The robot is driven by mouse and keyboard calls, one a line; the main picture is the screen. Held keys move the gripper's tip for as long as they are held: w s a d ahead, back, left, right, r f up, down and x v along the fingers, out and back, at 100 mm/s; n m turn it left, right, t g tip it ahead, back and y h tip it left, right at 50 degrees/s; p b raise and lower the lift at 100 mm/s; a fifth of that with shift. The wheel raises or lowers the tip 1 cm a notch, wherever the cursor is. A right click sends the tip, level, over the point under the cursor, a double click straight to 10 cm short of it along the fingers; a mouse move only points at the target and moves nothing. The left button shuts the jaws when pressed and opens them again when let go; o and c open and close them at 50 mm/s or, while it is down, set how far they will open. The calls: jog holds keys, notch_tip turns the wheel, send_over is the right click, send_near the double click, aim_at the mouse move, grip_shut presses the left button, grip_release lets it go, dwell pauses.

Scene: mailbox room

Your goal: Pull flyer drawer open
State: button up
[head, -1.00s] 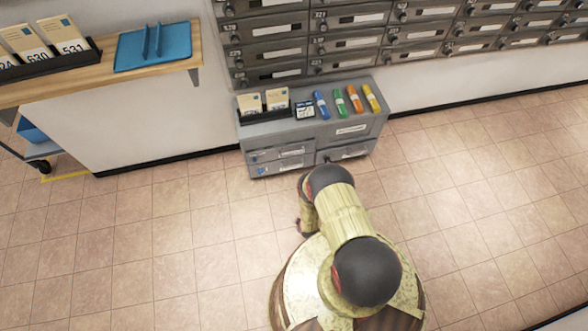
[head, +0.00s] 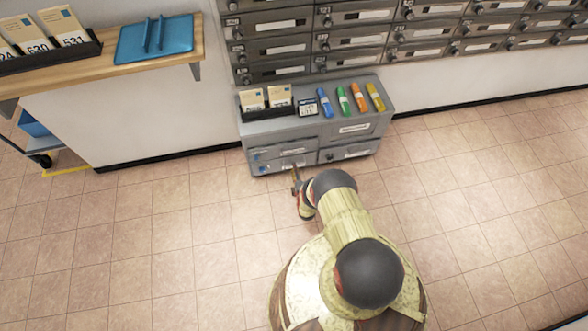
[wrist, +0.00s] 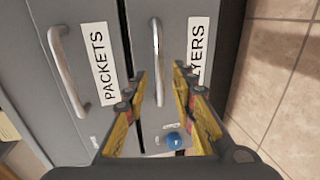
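The flyer drawer (wrist: 143,30) is a grey front with a white label, partly hidden, reading "…YERS" in the wrist view. In the head view it is the lower left drawer (head: 283,164) of the grey cabinet and looks closed. Its silver bar handle (wrist: 157,45) lies between my fingertips in the wrist view. My gripper (wrist: 160,76) is open, a finger on each side of the handle; whether it touches is unclear. In the head view my gripper (head: 296,178) is just in front of that drawer.
The packets drawer (wrist: 82,30), with its own handle (wrist: 66,65), sits directly above. A blue round knob (wrist: 173,140) is on the flyer front. The tiled floor (head: 180,240) in front is clear.

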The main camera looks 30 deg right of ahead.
jog(key=shift+x, duration=1)
jog(key=shift+c, duration=1.3)
jog(key=c, duration=0.4)
grip_shut()
